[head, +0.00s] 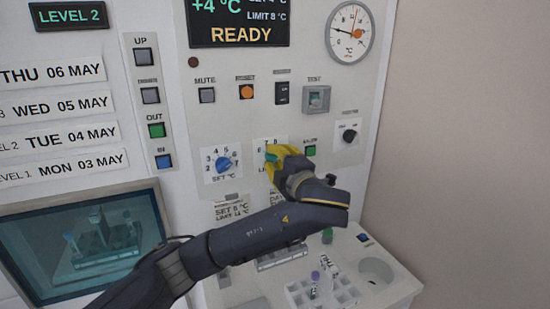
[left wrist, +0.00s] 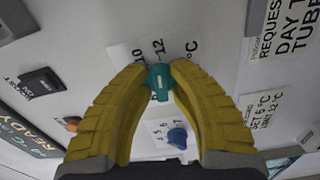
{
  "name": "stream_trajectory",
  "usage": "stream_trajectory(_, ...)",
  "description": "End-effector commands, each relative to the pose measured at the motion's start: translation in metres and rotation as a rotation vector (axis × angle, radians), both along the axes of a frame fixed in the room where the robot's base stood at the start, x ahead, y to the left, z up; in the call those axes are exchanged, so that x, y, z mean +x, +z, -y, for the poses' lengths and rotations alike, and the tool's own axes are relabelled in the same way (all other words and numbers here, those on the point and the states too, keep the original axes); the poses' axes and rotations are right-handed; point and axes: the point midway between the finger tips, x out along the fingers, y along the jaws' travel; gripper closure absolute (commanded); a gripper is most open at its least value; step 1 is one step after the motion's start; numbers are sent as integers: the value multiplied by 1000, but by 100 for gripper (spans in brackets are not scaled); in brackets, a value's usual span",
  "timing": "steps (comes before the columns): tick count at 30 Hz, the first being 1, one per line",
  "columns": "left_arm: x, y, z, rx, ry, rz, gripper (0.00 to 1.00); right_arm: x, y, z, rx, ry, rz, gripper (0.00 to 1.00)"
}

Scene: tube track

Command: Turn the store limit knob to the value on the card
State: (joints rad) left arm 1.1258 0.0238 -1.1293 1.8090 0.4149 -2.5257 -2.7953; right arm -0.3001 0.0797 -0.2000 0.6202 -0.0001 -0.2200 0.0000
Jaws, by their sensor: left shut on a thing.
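The teal limit knob (head: 271,155) is on the white panel, mostly hidden by my yellow left gripper (head: 277,158) in the head view. In the left wrist view the limit knob (left wrist: 159,82) sits between the fingertips of my left gripper (left wrist: 159,78), which is shut on it. Scale numbers 10 and 12 show beside it; the exact knob setting is unclear. The card (head: 231,211) below the dials reads SET and LIMIT values in small print; its limit looks like 12 °C in the left wrist view (left wrist: 267,112). The display (head: 238,22) reads LIMIT 8 °C and READY. My right gripper is not in view.
The blue set knob (head: 224,165) is just left of the limit knob. A black selector knob (head: 349,135) and green button (head: 311,150) are to the right. A tube rack (head: 322,292) stands on the ledge below. The right wall is bare.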

Motion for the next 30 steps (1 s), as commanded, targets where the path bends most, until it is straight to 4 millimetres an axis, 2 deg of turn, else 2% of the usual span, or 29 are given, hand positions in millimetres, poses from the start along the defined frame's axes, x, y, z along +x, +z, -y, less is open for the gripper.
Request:
stream_trajectory(20,1,2,-1,50,1,-20,100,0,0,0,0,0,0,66)
stream_trajectory(21,1,1,-1,50,1,-20,76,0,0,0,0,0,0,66)
stream_trajectory(23,1,1,-1,50,1,-20,69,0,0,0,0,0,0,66)
stream_trajectory(24,1,1,-1,51,1,-22,66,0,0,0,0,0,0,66)
stream_trajectory(30,0,0,0,51,0,-22,66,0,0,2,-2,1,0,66)
